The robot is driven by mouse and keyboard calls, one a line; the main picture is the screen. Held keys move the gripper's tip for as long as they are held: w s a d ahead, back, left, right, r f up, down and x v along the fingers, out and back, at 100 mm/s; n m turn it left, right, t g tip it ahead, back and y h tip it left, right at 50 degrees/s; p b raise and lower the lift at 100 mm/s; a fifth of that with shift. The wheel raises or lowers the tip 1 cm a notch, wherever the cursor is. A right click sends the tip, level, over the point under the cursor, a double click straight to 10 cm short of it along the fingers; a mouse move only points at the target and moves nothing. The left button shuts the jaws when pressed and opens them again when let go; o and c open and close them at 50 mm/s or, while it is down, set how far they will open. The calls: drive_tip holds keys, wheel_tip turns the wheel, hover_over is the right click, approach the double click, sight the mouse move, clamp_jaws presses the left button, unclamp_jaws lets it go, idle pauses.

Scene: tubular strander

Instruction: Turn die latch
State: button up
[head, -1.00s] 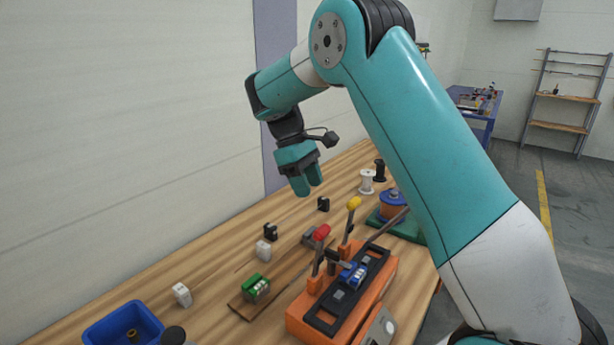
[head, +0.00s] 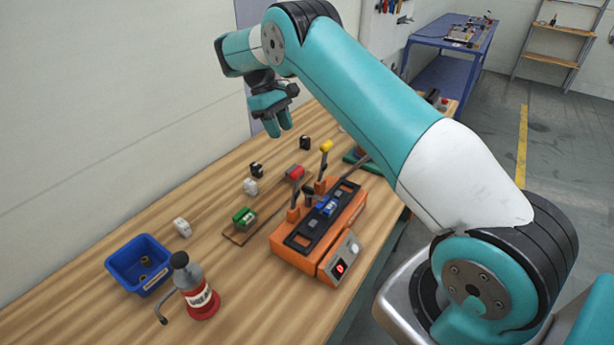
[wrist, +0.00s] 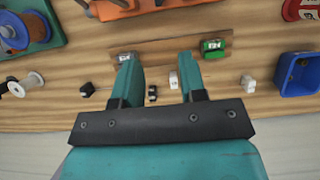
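The orange machine (head: 318,262) stands on the wooden bench, with a red-knobbed lever (head: 295,172) and a yellow-knobbed lever (head: 326,146), both upright. A blue block (head: 327,206) sits in its black top channel; I cannot tell which part is the die latch. A strip of the machine's orange side (wrist: 115,10) shows at the top of the wrist view. My gripper (head: 279,130) is above the bench, behind and left of the machine, touching nothing. In the wrist view my gripper (wrist: 159,68) is open and empty, fingers apart.
A brown board (wrist: 168,46) holds a green die block (wrist: 213,46) and a grey one (wrist: 126,58). Small black and white pieces lie nearby. A blue bin (head: 125,268) and red-grey bottle (head: 200,296) stand at front left.

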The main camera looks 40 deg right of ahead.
sight(304, 185)
drive_tip(key=b+x, duration=1.6)
drive_tip(key=b, duration=0.4)
drive_tip(key=shift+w+d, duration=0.15)
drive_tip(key=shift+w, duration=0.05)
drive_tip(key=shift+b+x, duration=0.3)
drive_tip(key=shift+x, duration=0.45)
clamp_jaws()
